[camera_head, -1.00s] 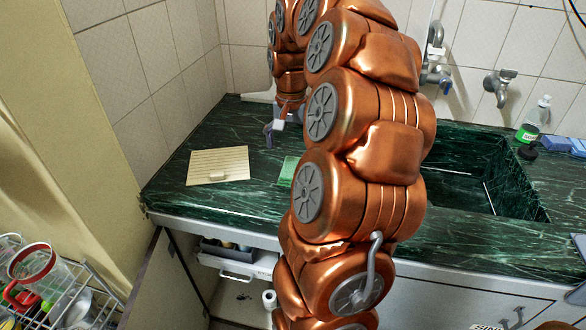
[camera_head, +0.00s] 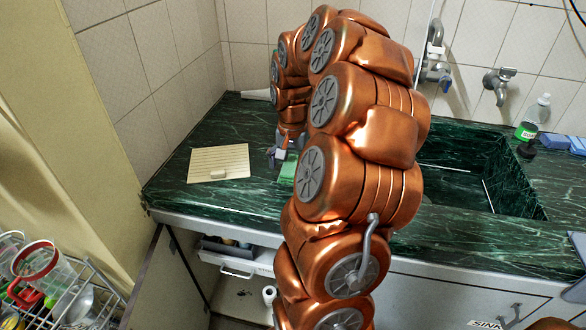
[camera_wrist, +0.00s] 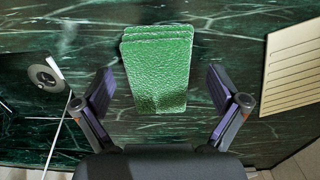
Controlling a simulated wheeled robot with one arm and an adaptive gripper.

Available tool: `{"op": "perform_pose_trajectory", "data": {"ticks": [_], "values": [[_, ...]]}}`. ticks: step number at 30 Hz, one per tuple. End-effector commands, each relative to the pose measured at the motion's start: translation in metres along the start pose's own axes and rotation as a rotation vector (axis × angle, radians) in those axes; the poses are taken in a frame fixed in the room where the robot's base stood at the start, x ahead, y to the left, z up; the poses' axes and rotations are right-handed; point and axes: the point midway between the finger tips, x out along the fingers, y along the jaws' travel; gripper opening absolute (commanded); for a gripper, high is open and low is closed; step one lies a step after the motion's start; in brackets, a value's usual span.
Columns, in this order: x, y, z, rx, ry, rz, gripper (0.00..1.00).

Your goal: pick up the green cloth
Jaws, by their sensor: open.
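The green cloth (camera_wrist: 158,72) lies on the dark green marble counter in the wrist view, looking like a small stack of flat layers. My gripper (camera_wrist: 164,92) is open, with one finger to each side of the cloth's near end in the picture. I cannot tell how high the fingers are above the counter. In the head view only a small part of the cloth (camera_head: 287,171) shows. My arm hides the rest. My gripper (camera_head: 275,160) shows partly beside the cloth's left edge there.
The sink basin (camera_head: 465,170) is to the right. A bottle with a green label (camera_head: 534,117) stands beyond it. Tiled walls close the back and left.

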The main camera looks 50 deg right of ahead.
Motion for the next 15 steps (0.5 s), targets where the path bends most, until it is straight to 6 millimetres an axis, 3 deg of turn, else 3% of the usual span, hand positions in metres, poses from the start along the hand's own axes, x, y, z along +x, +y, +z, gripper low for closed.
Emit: {"op": "perform_pose_trajectory", "data": {"ticks": [2,15], "values": [[-0.0004,-0.0001,-0.0001,0.000,0.001,0.000,0.97],[-0.0008,-0.0003,-0.0001,0.000,0.001,-0.001,0.52]]}}
